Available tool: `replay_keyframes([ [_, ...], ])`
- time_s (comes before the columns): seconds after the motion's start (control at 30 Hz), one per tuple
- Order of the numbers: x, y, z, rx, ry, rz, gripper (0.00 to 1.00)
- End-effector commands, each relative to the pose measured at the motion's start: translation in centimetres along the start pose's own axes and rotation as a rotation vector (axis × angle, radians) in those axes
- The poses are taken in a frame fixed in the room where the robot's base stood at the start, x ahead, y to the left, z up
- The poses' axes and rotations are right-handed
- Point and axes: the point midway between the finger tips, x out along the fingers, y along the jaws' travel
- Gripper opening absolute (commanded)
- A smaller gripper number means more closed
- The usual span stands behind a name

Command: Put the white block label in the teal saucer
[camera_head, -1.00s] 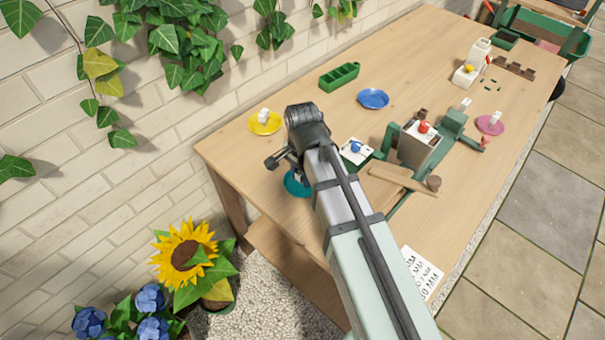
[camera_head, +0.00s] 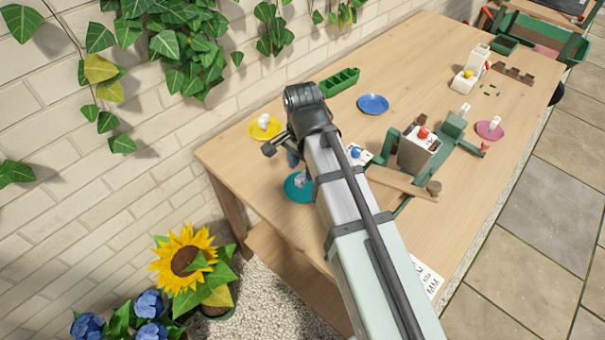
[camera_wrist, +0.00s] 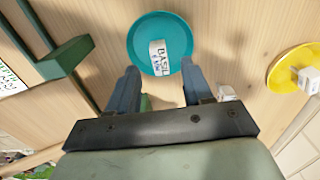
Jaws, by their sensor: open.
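The teal saucer (camera_head: 291,194) is on the table near its left end, partly behind my arm. It also shows in the wrist view (camera_wrist: 139,28). The white block label (camera_wrist: 158,58), with dark lettering that reads BASIL, lies in the saucer, inside its rim. In the head view the label (camera_head: 300,178) is a small pale shape in the saucer. My gripper (camera_wrist: 160,74) is open, its two blue-grey fingers apart and empty, just short of the label. In the head view the fingers are mostly hidden by my arm.
A yellow saucer (camera_head: 279,131) with a white block stands near the wall. A blue saucer (camera_head: 373,104) and a green tray (camera_head: 340,81) are behind my arm. A green fixture with a grey block (camera_head: 418,152) and a wooden board (camera_head: 400,181) stand to the right. A small white piece (camera_wrist: 227,93) shows beside the right finger.

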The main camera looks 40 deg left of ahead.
Motion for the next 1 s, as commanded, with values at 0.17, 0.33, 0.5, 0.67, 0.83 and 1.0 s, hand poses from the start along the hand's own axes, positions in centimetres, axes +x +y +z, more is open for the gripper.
replay_keyframes([
  [0.17, -2.7, -0.1, -0.1, 0.0, 0.001, -0.002, 0.5],
  [0.33, -4.5, -0.1, 0.0, 0.0, 0.001, -0.001, 0.5],
  [0.5, -5.6, 0.0, 0.0, 0.0, 0.0, 0.0, 0.5],
  [0.67, -5.9, 0.0, 0.0, 0.0, 0.0, 0.0, 0.5],
  [0.83, -5.9, 0.0, 0.0, 0.0, 0.0, 0.0, 0.5],
  [1.0, -5.9, 0.0, 0.0, 0.0, 0.0, 0.0, 0.5],
])
